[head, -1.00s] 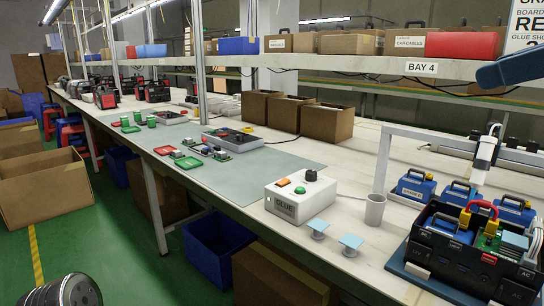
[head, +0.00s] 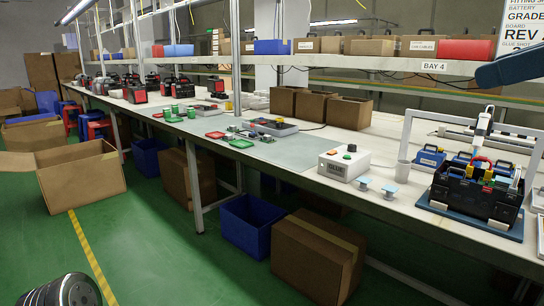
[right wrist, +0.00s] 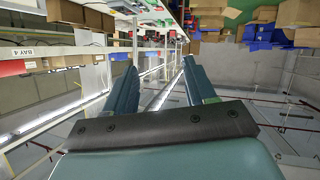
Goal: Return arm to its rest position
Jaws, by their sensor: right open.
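My right gripper (head: 490,74) shows as a blue-teal piece at the upper right edge of the head view, raised in front of the shelf. In the right wrist view its two teal fingers (right wrist: 160,88) stand apart with nothing between them. Most of the right arm is outside the head view. My left gripper is not in view. An open black power station case (head: 478,198) with coloured connectors stands on a blue mat at the right of the bench, well below and apart from the right gripper.
A long workbench (head: 285,153) runs from far left to near right. A shelf (head: 350,61) hangs above it. Cartons (head: 318,255) and a blue bin (head: 247,224) sit below.

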